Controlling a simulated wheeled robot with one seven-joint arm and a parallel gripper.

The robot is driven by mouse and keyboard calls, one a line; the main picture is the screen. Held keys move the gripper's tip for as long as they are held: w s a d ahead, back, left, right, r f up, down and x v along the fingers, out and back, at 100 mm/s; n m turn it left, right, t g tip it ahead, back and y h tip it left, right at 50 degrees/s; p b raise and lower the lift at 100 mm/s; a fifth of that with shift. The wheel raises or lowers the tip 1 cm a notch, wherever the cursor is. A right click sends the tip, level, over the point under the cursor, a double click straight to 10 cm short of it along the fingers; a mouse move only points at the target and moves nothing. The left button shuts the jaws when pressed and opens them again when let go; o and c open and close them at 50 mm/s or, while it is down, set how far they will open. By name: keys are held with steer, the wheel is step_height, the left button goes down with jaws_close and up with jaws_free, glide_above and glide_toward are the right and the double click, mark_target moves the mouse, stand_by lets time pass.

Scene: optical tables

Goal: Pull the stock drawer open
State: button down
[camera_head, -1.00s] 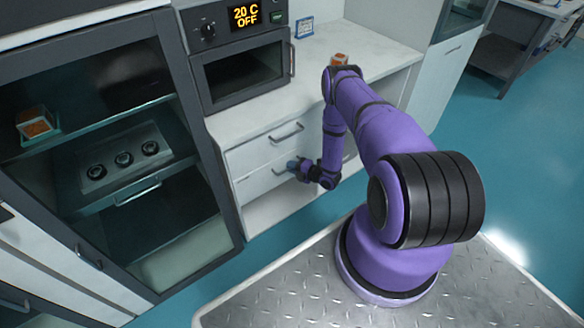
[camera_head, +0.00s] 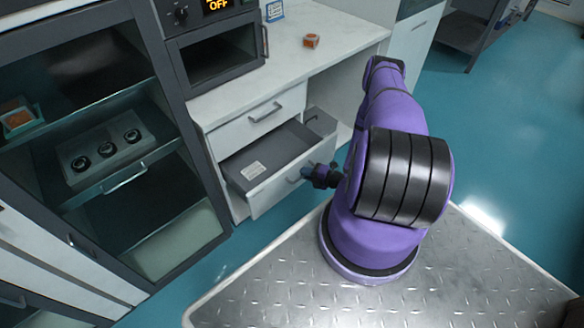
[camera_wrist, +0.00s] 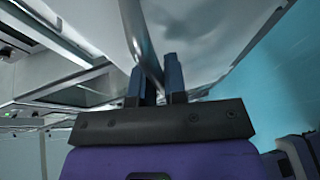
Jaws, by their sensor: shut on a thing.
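The stock drawer (camera_head: 274,187) is the lower drawer of the white bench, and it stands well out of the cabinet. Its grey inside shows a white label (camera_head: 253,171) and a small grey item at the back right (camera_head: 318,121). My gripper (camera_head: 308,173) is at the drawer front and is shut on the drawer handle (camera_head: 294,178). In the wrist view the two blue fingers of my gripper (camera_wrist: 158,82) stand on either side of the metal handle bar (camera_wrist: 140,40). The drawer's front face fills the area beyond them.
The upper drawer (camera_head: 265,113) is shut above the open one. An orange-topped block (camera_head: 311,41) sits on the bench top (camera_head: 345,30). An oven (camera_head: 215,55) and a dark glass-front cabinet (camera_head: 125,195) stand to the left.

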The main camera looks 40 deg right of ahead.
steer(key=s, duration=1.2)
steer(key=shift+d, duration=0.2)
steer(key=shift+w, duration=0.1)
steer(key=c, duration=1.2)
jaws_free()
steer(key=v, duration=1.1)
steer(key=shift+w+r, duration=0.1)
